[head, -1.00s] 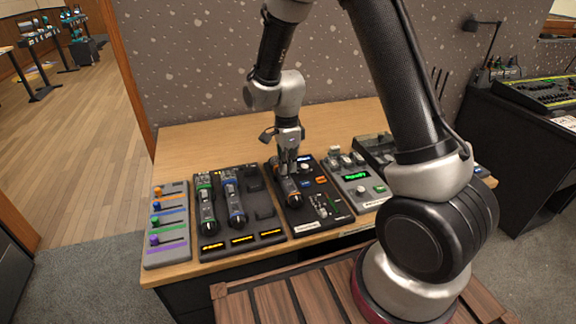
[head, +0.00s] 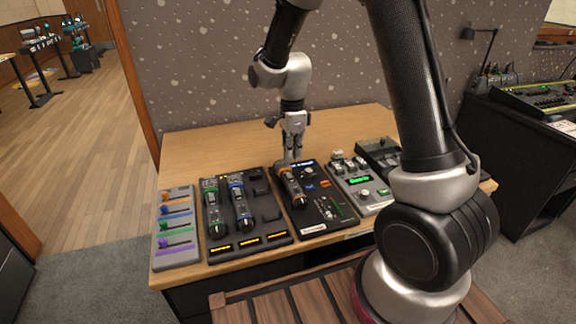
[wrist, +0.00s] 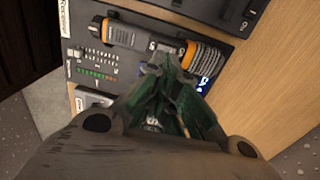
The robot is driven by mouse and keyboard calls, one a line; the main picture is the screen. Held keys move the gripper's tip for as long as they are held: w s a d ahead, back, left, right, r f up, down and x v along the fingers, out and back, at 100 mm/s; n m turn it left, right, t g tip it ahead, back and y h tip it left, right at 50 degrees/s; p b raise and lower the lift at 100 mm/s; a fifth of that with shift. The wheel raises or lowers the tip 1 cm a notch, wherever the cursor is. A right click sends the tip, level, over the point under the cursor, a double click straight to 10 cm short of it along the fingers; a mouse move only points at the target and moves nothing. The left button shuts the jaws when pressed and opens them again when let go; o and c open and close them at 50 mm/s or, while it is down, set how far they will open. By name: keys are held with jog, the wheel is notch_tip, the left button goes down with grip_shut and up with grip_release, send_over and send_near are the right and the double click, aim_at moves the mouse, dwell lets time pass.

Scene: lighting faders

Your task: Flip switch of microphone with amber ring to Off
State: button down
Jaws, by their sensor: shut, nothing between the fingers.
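The microphone with the amber ring (head: 291,186) lies on a dark panel (head: 331,219) near the middle of the desk. In the wrist view the microphone (wrist: 143,38) shows orange bands at both ends of its dark body and a ribbed head at right. Its switch position is too small to tell. My gripper (head: 290,160) is shut and empty, just above the far end of the microphone in the head view. In the wrist view my gripper's tips (wrist: 173,62) are near the head-side orange band; whether they touch it I cannot tell.
Left of it, a panel (head: 247,242) holds microphones with green (head: 215,208) and blue (head: 239,203) rings. A fader board (head: 176,229) stands at far left. A grey unit with a green display (head: 360,181) is at right. The desk behind (head: 200,145) is clear.

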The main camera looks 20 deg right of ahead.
notch_tip(320, 180, up, 8)
jog(key=s, duration=0.1)
dwell(0.6)
